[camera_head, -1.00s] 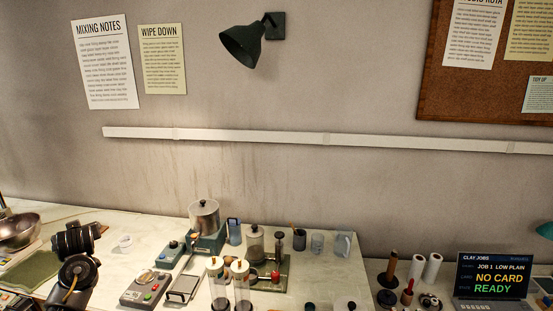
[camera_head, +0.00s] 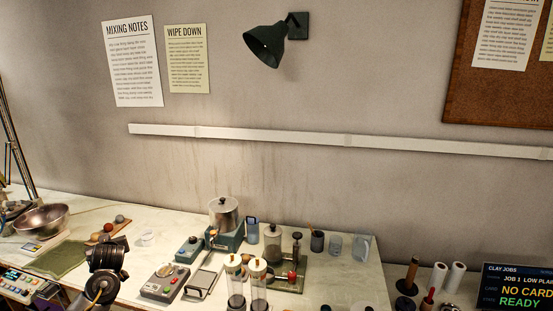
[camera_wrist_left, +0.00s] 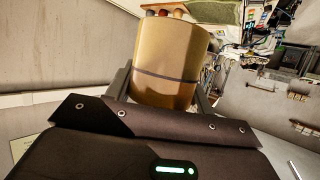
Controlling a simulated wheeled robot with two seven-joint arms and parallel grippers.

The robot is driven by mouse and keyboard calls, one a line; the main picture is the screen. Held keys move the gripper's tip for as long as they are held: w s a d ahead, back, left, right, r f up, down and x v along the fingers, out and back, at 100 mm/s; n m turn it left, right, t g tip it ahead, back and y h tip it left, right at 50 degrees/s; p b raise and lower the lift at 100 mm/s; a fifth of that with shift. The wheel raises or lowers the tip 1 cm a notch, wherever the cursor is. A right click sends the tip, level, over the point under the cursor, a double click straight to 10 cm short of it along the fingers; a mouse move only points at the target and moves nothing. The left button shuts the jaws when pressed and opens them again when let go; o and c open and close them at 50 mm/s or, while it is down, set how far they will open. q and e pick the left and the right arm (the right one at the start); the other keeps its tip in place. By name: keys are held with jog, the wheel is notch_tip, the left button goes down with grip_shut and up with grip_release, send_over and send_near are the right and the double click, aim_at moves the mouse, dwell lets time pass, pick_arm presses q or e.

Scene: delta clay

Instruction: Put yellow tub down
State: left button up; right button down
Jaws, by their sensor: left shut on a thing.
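The yellow tub (camera_wrist_left: 172,55) fills the middle of the left wrist view, golden-yellow with a dark band around it. My left gripper (camera_wrist_left: 162,92) is shut on it, with one finger on each side. In the head view my left arm (camera_head: 103,272) is at the lower left, over the bench. The tub cannot be made out there, and whether it touches a surface cannot be told. My right gripper is not in view.
Near my left arm on the bench (camera_head: 345,282) are a metal bowl (camera_head: 42,219), a green mat (camera_head: 66,258), a wooden board with balls (camera_head: 108,230) and a small white cup (camera_head: 148,239). Control boxes (camera_head: 167,283) and clear cylinders (camera_head: 258,285) stand to the right.

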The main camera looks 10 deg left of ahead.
pick_arm(q)
jog(key=shift+s+d+f, duration=1.2)
jog(key=shift+s+f, duration=0.3)
jog(key=shift+s, duration=0.4)
jog(key=w+d+r+m+t+h, duration=0.1)
jog(key=w+d+r+m+h, duration=0.15)
jog(key=d, duration=0.55)
jog(key=w+d+r+m+t+h, duration=0.1)
jog(key=w+d+r+t, duration=0.15)
jog(key=d, duration=0.55)
jog(key=w+d+r+m+t+h, duration=0.1)
jog(key=w+d+r+m, duration=0.15)
jog(key=d, duration=0.65)
jog(key=s+d+r+m+h, duration=0.2)
jog(key=s+d+r+h, duration=0.15)
jog(key=d+r, duration=0.45)
jog(key=s+d+r+m+h, duration=0.2)
jog(key=s+d+r+h, duration=0.15)
jog(key=d, duration=0.75)
notch_tip(320, 180, down, 14)
jog(key=b, duration=1.4)
jog(key=shift+s+d+r+t+y, duration=0.15)
jog(key=shift+s+t+y, duration=0.3)
